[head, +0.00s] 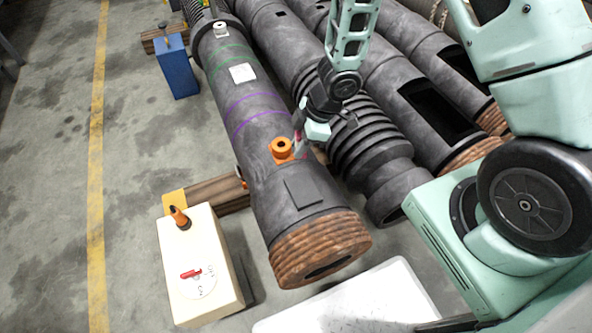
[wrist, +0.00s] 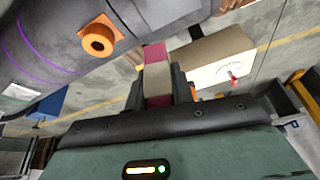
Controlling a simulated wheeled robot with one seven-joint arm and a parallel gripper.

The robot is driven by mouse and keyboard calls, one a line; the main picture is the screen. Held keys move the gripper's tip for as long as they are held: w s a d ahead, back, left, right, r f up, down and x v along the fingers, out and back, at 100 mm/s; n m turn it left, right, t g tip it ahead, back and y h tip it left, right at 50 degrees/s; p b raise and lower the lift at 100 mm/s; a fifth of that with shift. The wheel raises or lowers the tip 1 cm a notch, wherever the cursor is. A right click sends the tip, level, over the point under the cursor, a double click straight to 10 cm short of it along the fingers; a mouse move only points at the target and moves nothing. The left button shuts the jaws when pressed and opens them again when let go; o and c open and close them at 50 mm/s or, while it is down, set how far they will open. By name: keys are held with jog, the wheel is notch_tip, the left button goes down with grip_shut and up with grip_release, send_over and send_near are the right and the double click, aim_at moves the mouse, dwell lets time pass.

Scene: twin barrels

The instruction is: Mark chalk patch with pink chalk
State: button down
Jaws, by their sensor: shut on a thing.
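My gripper (head: 306,134) is over the front part of the nearest dark barrel (head: 262,125), just beside an orange fitting (head: 281,148). In the wrist view, its two black fingers (wrist: 158,88) are shut on a stick with pink ends and a beige middle band, the pink chalk (wrist: 155,52). The chalk's far end points toward the barrel; I cannot tell if it touches. A darker, flat rectangular patch (head: 304,192) lies on the barrel between the orange fitting and the brown ribbed end. It looks like the chalk patch, with no pink mark visible on it.
More dark barrels (head: 375,70) lie close on the right. A cream box (head: 195,255) with a red-pointer dial stands at front left, a blue box (head: 177,70) at back left. A white surface (head: 350,300) is at the front.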

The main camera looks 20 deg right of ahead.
jog(key=shift+s+a+f+n+g+b, duration=0.1)
jog(key=shift+a+f+n+g+b, duration=0.1)
jog(key=shift+f+n, duration=0.3)
jog(key=shift+s+a+f+n+g+b, duration=0.15)
jog(key=shift+f+n+b, duration=0.15)
jog(key=shift+f, duration=0.4)
jog(key=shift+s+a+f+n+g+b, duration=0.15)
jog(key=shift+f+n, duration=0.25)
jog(key=shift+f, duration=0.2)
jog(key=shift+d+r+p, duration=0.1)
jog(key=shift+d+p, duration=0.05)
jog(key=shift+p, duration=0.2)
jog(key=shift+f+b, duration=2.45)
jog(key=shift+f, duration=1.05)
jog(key=shift+f+b, duration=0.45)
jog(key=shift+f, duration=0.2)
jog(key=shift+s+b, duration=0.4)
jog(key=shift+s, duration=0.1)
jog(key=shift+s, duration=0.1)
jog(key=shift+s+b, duration=0.45)
